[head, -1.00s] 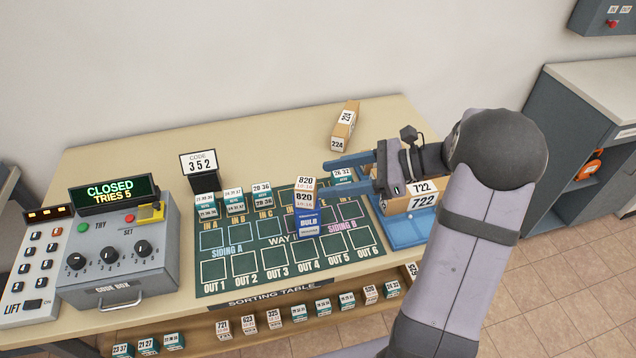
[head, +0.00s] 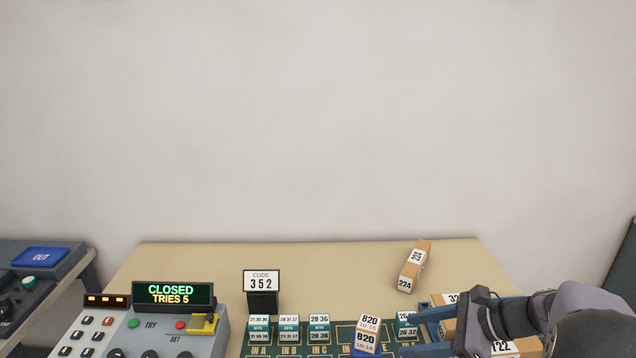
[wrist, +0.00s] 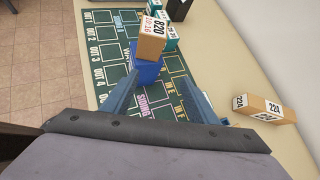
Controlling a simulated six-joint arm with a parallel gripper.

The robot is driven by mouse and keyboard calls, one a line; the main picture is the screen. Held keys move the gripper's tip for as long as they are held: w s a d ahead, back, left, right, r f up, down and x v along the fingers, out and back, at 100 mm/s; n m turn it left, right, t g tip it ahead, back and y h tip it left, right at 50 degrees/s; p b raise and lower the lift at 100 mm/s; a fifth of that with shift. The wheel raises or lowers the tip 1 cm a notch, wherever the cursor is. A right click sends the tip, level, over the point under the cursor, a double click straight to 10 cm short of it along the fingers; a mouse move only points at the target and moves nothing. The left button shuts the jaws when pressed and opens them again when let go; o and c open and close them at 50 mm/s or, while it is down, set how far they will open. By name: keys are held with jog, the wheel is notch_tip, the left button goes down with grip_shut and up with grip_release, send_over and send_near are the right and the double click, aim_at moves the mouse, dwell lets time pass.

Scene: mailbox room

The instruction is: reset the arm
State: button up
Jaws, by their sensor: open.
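My gripper (head: 424,332) is at the lower right of the head view, over the right part of the sorting table (head: 340,262). Its two blue fingers are apart. In the wrist view the fingers of my gripper (wrist: 150,98) spread open, with a box labelled 820 (wrist: 152,45) on a blue block (wrist: 147,70) beyond them. The box 820 also shows in the head view (head: 368,330), left of the fingertips and apart from them. I cannot tell from the pictures that anything is held.
A box labelled 224 (head: 414,268) lies at the back right. Other boxes (head: 510,347) stand close beside my gripper. The code box (head: 200,345) reads CLOSED, TRIES 5. A code card (head: 261,281) shows 352. Small boxes (head: 289,328) line the green mat. The wall above is bare.

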jog(key=s+a+f+n+g+h+p, duration=0.2)
jog(key=s+a+f+n+h, duration=0.1)
jog(key=s+n, duration=0.6)
jog(key=s+a+f+n+g+h+p, duration=0.3)
jog(key=s+f+n+h, duration=0.1)
jog(key=s+n, duration=0.6)
jog(key=shift+s+a+n+g+h, duration=0.35)
jog(key=shift+n+h, duration=0.55)
jog(key=shift+n, duration=0.8)
jog(key=shift+w, duration=0.1)
